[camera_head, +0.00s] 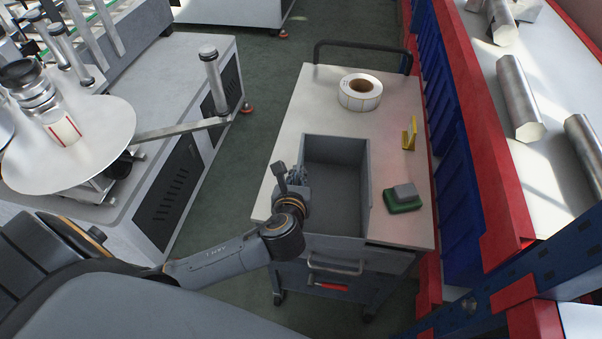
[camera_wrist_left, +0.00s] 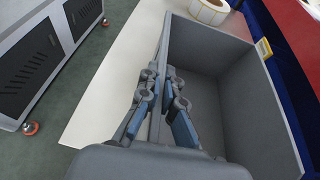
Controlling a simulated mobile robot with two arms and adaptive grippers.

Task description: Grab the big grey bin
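The big grey bin (camera_head: 337,152) is an open, empty box on the front part of a white-topped cart (camera_head: 300,105). My left gripper (camera_head: 290,181) is at the bin's left wall. In the left wrist view the gripper (camera_wrist_left: 161,80) has one finger outside the wall and one inside the bin (camera_wrist_left: 222,60). The fingertips are close together with the wall between them, and the gripper looks shut on it. The bin sits flat on the cart top. My right gripper is not in view.
A label roll (camera_head: 360,92) lies behind the bin. A yellow holder (camera_head: 410,133) and a green-and-grey block (camera_head: 402,198) are to its right. A red-and-blue rack (camera_head: 480,130) stands close on the cart's right; a grey machine (camera_head: 190,150) is on the left, with floor between.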

